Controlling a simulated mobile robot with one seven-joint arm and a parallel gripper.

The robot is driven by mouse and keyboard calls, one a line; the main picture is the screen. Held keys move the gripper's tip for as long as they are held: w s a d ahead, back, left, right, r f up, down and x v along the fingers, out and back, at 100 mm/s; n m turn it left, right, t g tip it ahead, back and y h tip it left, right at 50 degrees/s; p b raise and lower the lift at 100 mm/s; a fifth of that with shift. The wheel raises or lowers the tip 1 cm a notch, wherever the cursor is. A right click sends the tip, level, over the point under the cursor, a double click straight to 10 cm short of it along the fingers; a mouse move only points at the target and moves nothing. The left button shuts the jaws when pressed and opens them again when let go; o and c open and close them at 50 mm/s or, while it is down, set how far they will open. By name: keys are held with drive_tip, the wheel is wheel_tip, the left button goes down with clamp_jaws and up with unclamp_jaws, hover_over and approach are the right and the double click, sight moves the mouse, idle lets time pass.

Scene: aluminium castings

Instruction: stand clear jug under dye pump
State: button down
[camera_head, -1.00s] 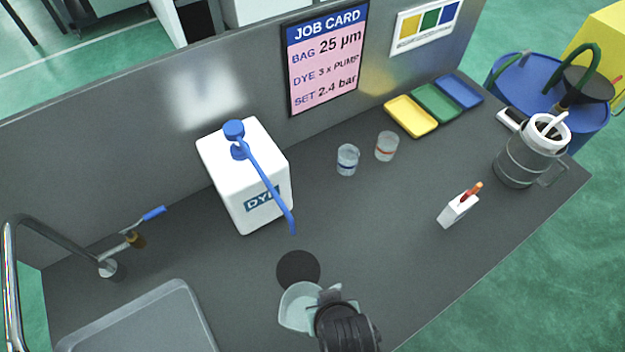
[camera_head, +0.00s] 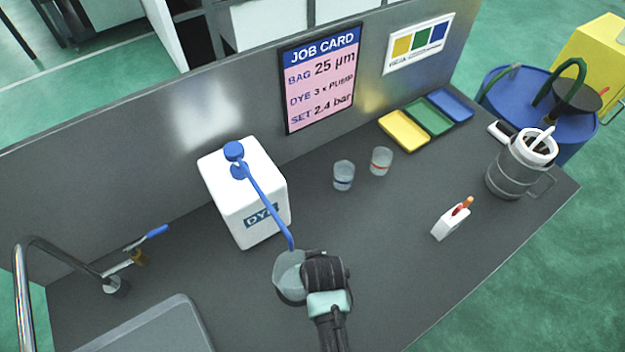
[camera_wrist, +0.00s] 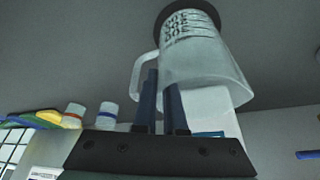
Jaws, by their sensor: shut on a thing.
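The clear jug (camera_head: 287,272) is upright over the dark round spot (camera_head: 289,300) on the bench, in front of the white DYE container (camera_head: 245,200). The blue pump spout (camera_head: 270,207) comes down to the jug's back rim. In the wrist view the picture is upside down, with the jug (camera_wrist: 205,65) base against the dark spot (camera_wrist: 190,12); I cannot tell if it bears on it. My gripper (camera_head: 308,272) is shut on the jug at its handle side; its fingers (camera_wrist: 162,90) show beside the handle. The exact grip is partly hidden.
Two small cups (camera_head: 343,175) (camera_head: 381,161) stand right of the container. A white block with orange tips (camera_head: 452,219), a grey mug (camera_head: 515,168) and coloured trays (camera_head: 428,116) are further right. A sink (camera_head: 165,325) and tap (camera_head: 30,270) are at left.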

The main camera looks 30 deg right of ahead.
drive_tip(key=shift+f, duration=0.15)
drive_tip(key=shift+f, duration=0.15)
drive_tip(key=c, duration=1)
unclamp_jaws()
drive_tip(key=v, duration=1.2)
drive_tip(key=shift+r+b, duration=0.2)
drive_tip(key=shift+b, duration=0.1)
